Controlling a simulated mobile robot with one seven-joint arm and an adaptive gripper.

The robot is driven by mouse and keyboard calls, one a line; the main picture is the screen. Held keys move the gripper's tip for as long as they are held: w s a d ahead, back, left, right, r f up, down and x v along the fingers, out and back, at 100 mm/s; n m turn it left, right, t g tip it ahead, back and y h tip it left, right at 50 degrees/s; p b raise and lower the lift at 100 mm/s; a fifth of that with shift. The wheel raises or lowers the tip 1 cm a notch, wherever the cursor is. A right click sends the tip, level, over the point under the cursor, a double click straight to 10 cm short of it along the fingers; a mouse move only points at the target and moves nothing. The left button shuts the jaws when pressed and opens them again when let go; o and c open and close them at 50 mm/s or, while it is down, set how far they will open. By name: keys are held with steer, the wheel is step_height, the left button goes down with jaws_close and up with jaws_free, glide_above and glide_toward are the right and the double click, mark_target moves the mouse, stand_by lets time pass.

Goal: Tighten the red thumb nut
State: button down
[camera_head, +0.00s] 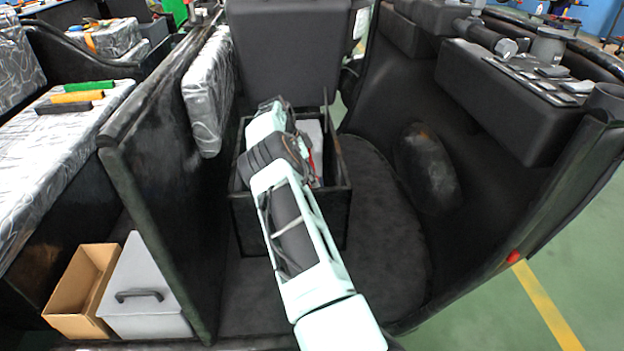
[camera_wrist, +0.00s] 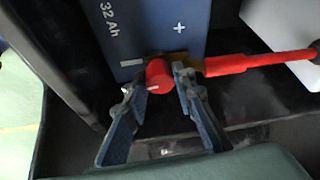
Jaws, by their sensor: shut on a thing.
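The red thumb nut (camera_wrist: 159,76) shows in the wrist view as a short red cylinder with a pale line on it. It sits at the near edge of a blue battery (camera_wrist: 155,28) marked "32 Ah" and "+". My gripper (camera_wrist: 158,82) has one finger on each side of the nut and is shut on it. A red cable (camera_wrist: 250,62) runs right from beside the nut, behind the right finger. In the head view my arm reaches down into a black open box, and the nut and my fingertips are hidden there.
The black box (camera_head: 342,190) has walls close around my arm. A black panel (camera_head: 160,190) stands to its left, with a dark console (camera_head: 510,95) at right. A cardboard box (camera_head: 75,290) and grey lidded box (camera_head: 145,290) stand lower left. Open floor (camera_head: 375,240) lies right of the box.

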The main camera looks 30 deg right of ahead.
steer(key=shift+f+m+g+b, duration=0.1)
steer(key=shift+m+g+b, duration=0.2)
steer(key=shift+m, duration=0.6)
stand_by(0.3)
steer(key=c, duration=1.6)
jaws_free()
steer(key=shift+n, duration=0.5)
